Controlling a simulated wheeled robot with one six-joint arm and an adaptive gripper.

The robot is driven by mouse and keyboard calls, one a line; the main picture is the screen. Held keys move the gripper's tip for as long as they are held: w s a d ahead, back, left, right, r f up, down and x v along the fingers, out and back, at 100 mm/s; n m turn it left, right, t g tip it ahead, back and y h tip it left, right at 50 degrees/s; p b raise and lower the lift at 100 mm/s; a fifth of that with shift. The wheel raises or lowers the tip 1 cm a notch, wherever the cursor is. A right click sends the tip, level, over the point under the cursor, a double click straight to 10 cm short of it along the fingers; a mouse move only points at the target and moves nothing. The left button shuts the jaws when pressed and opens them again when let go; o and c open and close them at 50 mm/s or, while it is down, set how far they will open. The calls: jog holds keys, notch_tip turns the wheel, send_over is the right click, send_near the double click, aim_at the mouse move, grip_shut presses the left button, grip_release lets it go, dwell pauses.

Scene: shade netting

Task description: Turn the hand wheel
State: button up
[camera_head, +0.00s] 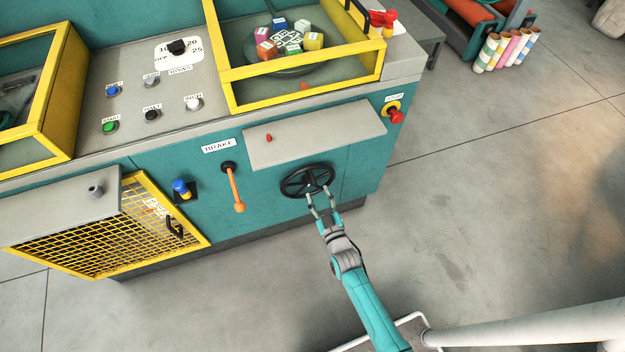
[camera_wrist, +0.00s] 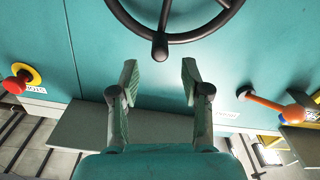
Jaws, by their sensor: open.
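The black hand wheel (camera_head: 307,181) is mounted on the teal front of the machine, below a grey shelf. In the wrist view the lower part of the wheel (camera_wrist: 160,40) shows at the top, with a spoke and a round knob on its rim. My gripper (camera_head: 321,203) is at the lower edge of the wheel in the head view. In the wrist view my gripper (camera_wrist: 160,85) is open, its two fingers spread on either side below the knob, with nothing between them. Whether a finger touches the rim cannot be told.
An orange brake lever (camera_head: 235,190) hangs left of the wheel. A red stop button (camera_head: 396,116) sits on the right end of the machine. The grey shelf (camera_head: 320,135) juts out above the wheel. A yellow mesh guard (camera_head: 150,225) stands open at left.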

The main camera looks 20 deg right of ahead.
aim_at(314, 185)
jog(key=shift+w+d, duration=0.15)
jog(key=shift+w, duration=3.05)
jog(key=shift+c, duration=0.2)
grip_shut()
